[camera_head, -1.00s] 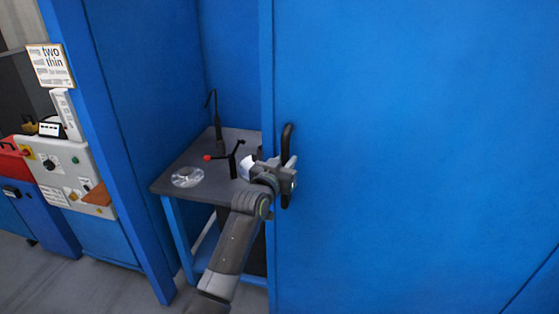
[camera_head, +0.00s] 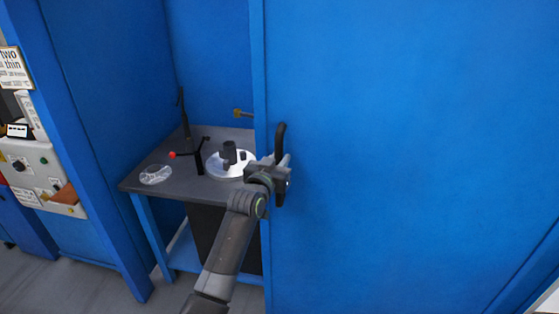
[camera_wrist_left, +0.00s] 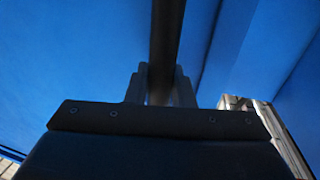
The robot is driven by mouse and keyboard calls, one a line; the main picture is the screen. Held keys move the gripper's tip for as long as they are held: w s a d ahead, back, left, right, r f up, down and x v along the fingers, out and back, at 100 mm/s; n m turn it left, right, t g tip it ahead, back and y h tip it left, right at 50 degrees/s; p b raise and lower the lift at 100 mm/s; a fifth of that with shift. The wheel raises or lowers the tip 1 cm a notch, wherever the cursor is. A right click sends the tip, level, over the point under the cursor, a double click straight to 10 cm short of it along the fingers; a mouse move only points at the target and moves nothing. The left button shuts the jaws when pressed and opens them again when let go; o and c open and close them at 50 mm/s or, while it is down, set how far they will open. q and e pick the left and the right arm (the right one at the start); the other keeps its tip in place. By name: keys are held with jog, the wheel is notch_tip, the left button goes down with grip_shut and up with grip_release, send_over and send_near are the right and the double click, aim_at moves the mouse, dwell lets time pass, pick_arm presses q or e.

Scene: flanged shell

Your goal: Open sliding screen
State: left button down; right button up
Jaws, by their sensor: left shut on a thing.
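The blue sliding screen (camera_head: 400,150) fills the right of the head view, and its left edge stands clear of the frame, leaving an opening on the left. A dark vertical handle (camera_head: 280,140) is fixed near that edge. My left gripper (camera_head: 279,174) is shut on the lower part of the handle. The left wrist view shows the dark handle bar (camera_wrist_left: 166,40) between the two fingers (camera_wrist_left: 160,85). My right gripper is not in view.
Through the opening stands a grey-topped table (camera_head: 190,185) with a white round fixture (camera_head: 218,168), a clear flanged disc (camera_head: 155,174) and a dark stand with a red knob (camera_head: 173,155). A control panel (camera_head: 40,175) is at far left.

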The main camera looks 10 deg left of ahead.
pick_arm(q)
jog(key=c, duration=1.4)
grip_release()
jog(key=shift+o, duration=0.6)
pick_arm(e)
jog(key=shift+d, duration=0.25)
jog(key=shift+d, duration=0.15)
pick_arm(q)
jog(key=shift+s+a+f, duration=0.1)
jog(key=shift+s+a, duration=0.05)
jog(key=shift+s, duration=0.3)
jog(key=b+v, duration=0.4)
jog(key=v, duration=1.2)
jog(key=shift+s, duration=0.25)
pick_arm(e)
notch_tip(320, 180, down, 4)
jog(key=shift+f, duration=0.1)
pick_arm(q)
jog(key=shift+a, duration=0.15)
